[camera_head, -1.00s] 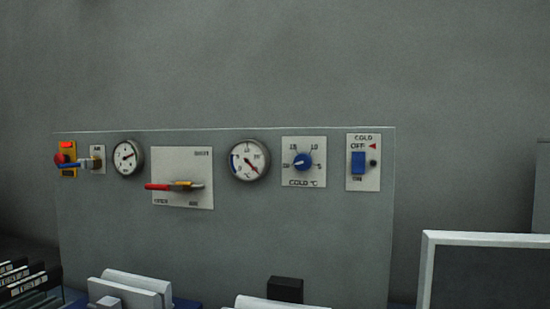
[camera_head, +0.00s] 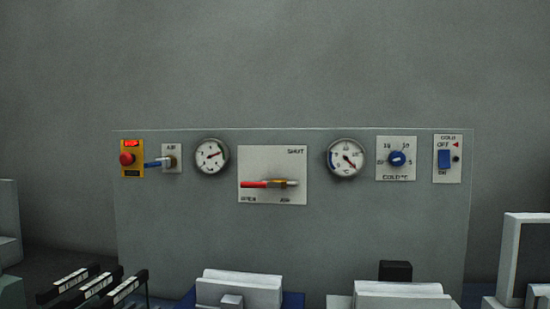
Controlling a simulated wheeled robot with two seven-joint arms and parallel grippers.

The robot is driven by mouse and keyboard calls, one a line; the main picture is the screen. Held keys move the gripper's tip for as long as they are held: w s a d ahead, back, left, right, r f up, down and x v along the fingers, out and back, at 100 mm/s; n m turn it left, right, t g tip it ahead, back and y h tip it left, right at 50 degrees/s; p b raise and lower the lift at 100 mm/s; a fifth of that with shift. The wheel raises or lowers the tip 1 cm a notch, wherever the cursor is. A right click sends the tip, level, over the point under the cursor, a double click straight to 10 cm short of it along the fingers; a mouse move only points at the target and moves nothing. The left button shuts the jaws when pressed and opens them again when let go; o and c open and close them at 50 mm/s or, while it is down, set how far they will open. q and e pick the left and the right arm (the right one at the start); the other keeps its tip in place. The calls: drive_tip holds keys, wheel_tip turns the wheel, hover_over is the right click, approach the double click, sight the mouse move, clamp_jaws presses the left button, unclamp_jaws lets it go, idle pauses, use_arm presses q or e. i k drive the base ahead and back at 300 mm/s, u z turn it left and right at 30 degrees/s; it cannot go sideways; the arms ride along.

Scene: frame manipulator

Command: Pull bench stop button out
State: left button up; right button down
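The bench stop button (camera_head: 127,159) is a red round knob on a yellow plate (camera_head: 138,172) at the left end of the grey panel (camera_head: 290,240). A small red-orange lit label (camera_head: 132,143) sits above it on the same plate. I cannot tell from this view whether the knob is pushed in or out. Neither of my grippers is in the head view, and nothing is touching the button.
Right of the button are an air valve with a blue lever (camera_head: 158,163), two gauges (camera_head: 212,156), a red-handled valve (camera_head: 268,184), a blue dial (camera_head: 397,158) and a blue switch (camera_head: 444,159). Black labelled holders (camera_head: 98,286) and white blocks (camera_head: 238,289) stand in front below.

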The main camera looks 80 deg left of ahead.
sight(125, 159)
drive_tip(key=k, duration=1.7)
drive_tip(key=u, duration=1.7)
